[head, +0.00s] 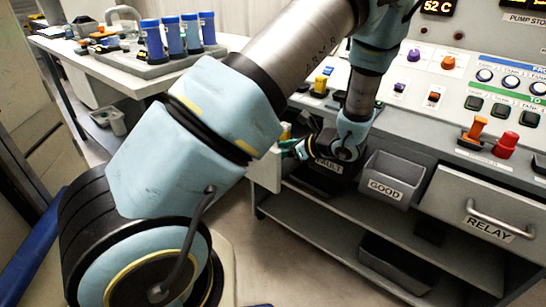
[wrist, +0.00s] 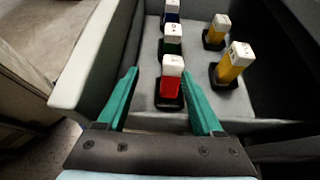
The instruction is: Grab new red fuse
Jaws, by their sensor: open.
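The red fuse (wrist: 172,86) has a white top and stands upright on a black base in an open grey drawer (wrist: 118,60). My gripper (wrist: 158,74) has two green fingers, spread apart. In the wrist view the red fuse shows between them, nearer the right finger; I cannot tell whether that finger touches it. In the head view my gripper (head: 291,148) is over the pulled-out drawer (head: 264,172) at the panel's left end. The fuse is hidden in the head view.
A green fuse (wrist: 172,42) and a blue fuse (wrist: 172,12) stand behind the red one. Two yellow fuses (wrist: 234,62) (wrist: 216,32) stand to the right. A FAULT bin (head: 330,172) and GOOD bin (head: 388,182) are right of the drawer.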

